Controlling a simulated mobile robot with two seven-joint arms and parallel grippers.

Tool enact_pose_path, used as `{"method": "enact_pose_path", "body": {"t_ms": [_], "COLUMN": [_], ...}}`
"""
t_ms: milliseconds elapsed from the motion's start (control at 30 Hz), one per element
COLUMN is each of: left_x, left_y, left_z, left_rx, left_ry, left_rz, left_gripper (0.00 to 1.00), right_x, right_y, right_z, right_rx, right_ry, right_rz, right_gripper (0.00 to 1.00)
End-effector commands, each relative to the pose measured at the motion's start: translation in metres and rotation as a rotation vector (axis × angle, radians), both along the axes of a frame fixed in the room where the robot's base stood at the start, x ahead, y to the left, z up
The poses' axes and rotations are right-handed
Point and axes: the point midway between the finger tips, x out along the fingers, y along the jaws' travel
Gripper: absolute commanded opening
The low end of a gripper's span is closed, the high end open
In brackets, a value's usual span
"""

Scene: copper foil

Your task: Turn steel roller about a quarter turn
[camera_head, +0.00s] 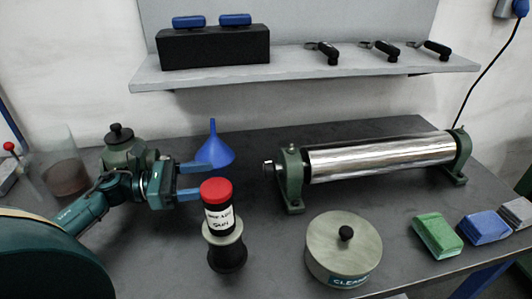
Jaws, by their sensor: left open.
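The steel roller (380,155) is a shiny horizontal cylinder at the right of the grey table in the head view. It is held between two green end brackets (291,180), with a short shaft stub (268,167) at its left end. My left gripper (203,180) is open, with its two blue fingers pointing right. It is well left of the roller and apart from it, close behind the red-capped bottle. Nothing shows between the fingers. My right gripper is not in view.
A red-capped bottle (217,205) on a dark base, a blue funnel (214,150) and a round lidded tin (342,250) stand near my left gripper. Green (437,235) and blue (484,227) blocks lie at the right. A shelf (300,66) hangs behind. Table before the roller is partly clear.

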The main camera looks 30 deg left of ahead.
Motion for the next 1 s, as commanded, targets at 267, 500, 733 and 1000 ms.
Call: {"method": "enact_pose_path", "body": {"t_ms": [267, 500, 733, 1000], "left_x": [0.014, 0.045, 0.069, 0.079], "left_y": [-0.018, -0.059, -0.091, -0.105], "left_z": [0.002, 0.004, 0.003, 0.000], "left_rx": [-0.001, -0.003, -0.001, 0.001], "left_ry": [-0.003, -0.003, -0.002, -0.001], "left_rz": [-0.003, -0.002, -0.001, -0.001], "left_gripper": [0.65, 0.65, 0.65, 0.65], "right_x": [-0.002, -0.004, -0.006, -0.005], "right_y": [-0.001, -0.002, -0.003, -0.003], "right_z": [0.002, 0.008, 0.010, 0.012], "right_rx": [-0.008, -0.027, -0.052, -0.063], "right_ry": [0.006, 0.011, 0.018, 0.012], "right_rz": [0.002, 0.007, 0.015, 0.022], "right_gripper": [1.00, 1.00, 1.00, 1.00]}}
